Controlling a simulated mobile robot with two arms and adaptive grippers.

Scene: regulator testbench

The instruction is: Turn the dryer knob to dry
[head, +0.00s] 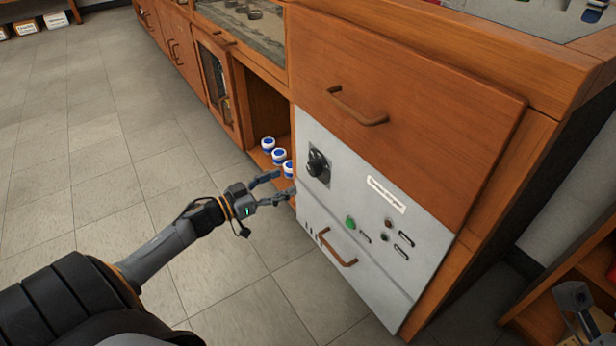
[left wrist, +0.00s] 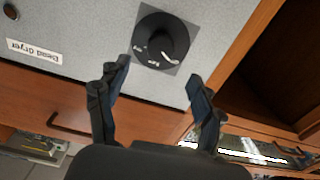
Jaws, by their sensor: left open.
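The black round dryer knob (head: 317,165) sits on a square plate at the upper left of the pale grey dryer panel (head: 340,203). In the left wrist view the knob (left wrist: 161,40) is large, with white markings on its dial too small to read surely. My left gripper (head: 285,184) is open and empty, just left of and below the knob in the head view. In the left wrist view its fingertips (left wrist: 160,72) straddle the knob's line, apart from it. A grey part (head: 573,298) at the lower right looks like my right gripper; its jaws are unclear.
A green button (head: 350,223), small switches and a drawer handle (head: 338,250) are on the panel. A wooden drawer (head: 400,130) is above. White-and-blue jars (head: 268,145) stand in the open shelf beside the panel. The floor to the left is clear.

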